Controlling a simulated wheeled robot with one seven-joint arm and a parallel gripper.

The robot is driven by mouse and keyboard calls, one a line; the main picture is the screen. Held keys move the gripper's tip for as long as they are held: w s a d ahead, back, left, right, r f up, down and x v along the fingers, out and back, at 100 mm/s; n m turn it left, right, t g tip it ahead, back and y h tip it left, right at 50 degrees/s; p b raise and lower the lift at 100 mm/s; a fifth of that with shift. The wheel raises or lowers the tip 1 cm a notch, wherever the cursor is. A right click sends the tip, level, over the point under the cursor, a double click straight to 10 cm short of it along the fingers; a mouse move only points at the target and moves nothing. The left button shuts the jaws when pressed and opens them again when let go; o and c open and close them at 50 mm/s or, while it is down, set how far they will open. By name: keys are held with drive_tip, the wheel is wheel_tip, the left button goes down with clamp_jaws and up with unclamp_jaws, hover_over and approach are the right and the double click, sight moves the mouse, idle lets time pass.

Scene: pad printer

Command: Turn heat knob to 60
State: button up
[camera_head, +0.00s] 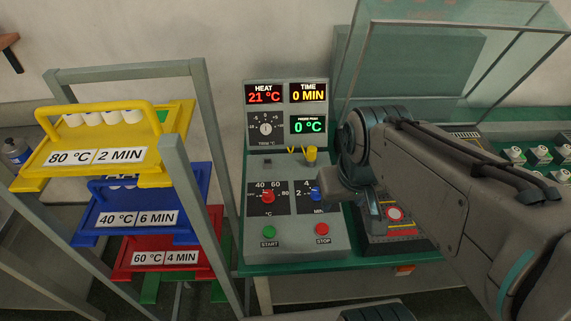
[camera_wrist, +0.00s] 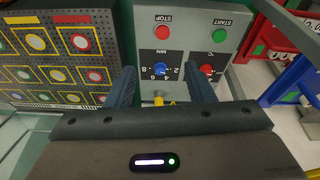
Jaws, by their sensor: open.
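The red heat knob (camera_head: 268,197) sits on the control panel (camera_head: 289,243), under a dial marked 40, 60 and 80 °C. Its pointer is too small to read. The HEAT display (camera_head: 264,94) shows 21 °C. My gripper (camera_wrist: 160,80) is open and empty. In the wrist view the blue minute knob (camera_wrist: 161,71) appears between its fingers; contact cannot be told. In the head view my arm hides part of the panel's right side.
A green START button (camera_head: 269,231) and red STOP button (camera_head: 322,229) sit below the knobs. A yellow part (camera_head: 311,153) projects above them. A rack with yellow (camera_head: 95,145), blue and red labelled trays stands left. A clear cover (camera_head: 450,60) rises behind my arm.

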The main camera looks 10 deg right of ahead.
drive_tip(key=w+a+n+g+p, duration=0.1)
drive_tip(key=w+a+n, duration=0.1)
drive_tip(key=w+n, duration=0.45)
drive_tip(key=n+g+p, duration=0.2)
drive_tip(key=n+p, duration=0.1)
drive_tip(key=n, duration=1.5)
approach(268, 193)
wheel_tip(268, 193, down, 9)
drive_tip(key=shift+r+p, duration=0.1)
drive_tip(key=shift+p, duration=0.5)
drive_tip(key=c, duration=1)
